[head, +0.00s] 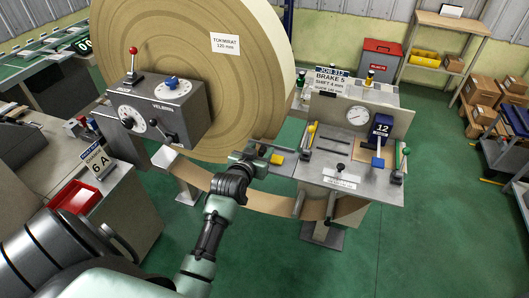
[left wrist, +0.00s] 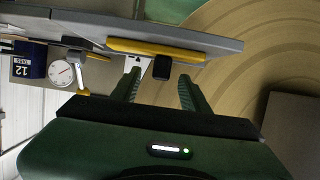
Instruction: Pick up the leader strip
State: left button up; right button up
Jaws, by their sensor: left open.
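In the head view my left gripper (head: 280,154) is held in front of the large paper roll (head: 185,75), just left of the brake station (head: 335,165). In the left wrist view its two fingers (left wrist: 160,82) are apart. A yellow bar (left wrist: 150,49) lies along the edge of a grey plate beyond the fingertips, with a small black block (left wrist: 162,67) in front of it between them. A long yellow piece (head: 311,134) shows at the station's left edge in the head view. I cannot tell for certain which piece is the leader strip. My right gripper is not in view.
A brown paper web (head: 245,198) sags from under the roll to the station. A grey lever box (head: 160,110) stands in front of the roll. A red bin (head: 74,197) sits on the left bench. Green floor (head: 440,210) is open at right.

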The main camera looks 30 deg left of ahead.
pick_arm(q)
jog(key=shift+x, duration=1.1)
jog(key=shift+s, duration=0.1)
grip_shut()
